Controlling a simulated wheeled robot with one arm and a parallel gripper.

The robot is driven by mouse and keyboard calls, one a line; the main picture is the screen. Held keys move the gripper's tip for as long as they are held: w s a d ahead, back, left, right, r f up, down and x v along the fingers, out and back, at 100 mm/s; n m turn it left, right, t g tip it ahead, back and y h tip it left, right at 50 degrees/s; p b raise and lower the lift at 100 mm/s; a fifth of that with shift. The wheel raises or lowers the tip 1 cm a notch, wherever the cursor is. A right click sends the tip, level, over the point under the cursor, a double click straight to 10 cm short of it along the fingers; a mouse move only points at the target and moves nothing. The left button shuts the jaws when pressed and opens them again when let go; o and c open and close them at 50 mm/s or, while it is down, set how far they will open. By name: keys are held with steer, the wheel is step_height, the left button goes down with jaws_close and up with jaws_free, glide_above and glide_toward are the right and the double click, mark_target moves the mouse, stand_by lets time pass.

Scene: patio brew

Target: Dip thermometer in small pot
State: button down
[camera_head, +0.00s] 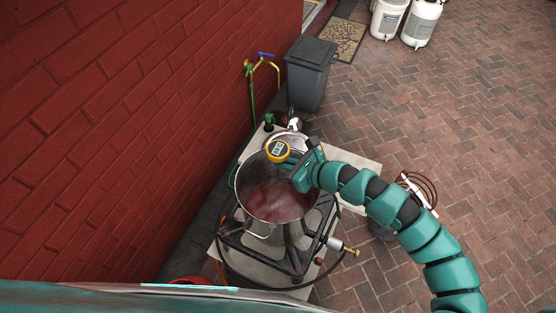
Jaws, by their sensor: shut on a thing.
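The small pot (246,205) is silver and stands on the burner, with reddish liquid (273,200) and faint steam in it. The thermometer (278,150) has a round yellow head with a small display, seen near the pot's far rim. My gripper (294,164) is at the pot's upper right and is shut on the thermometer. Its fingers are small and partly hidden from this angle. I cannot see the thermometer's probe clearly, so I cannot tell whether it touches the liquid.
The burner stand (240,262) has a hose and a brass valve (350,252). A brick wall (120,130) runs close on the left. A grey bin (309,75) stands behind. A copper coil (418,188) lies at right. Open paving (460,110) extends to the right.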

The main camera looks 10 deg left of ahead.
step_height(320, 180, up, 22)
steer(key=p, duration=0.8)
steer(key=shift+p, duration=0.4)
stand_by(0.4)
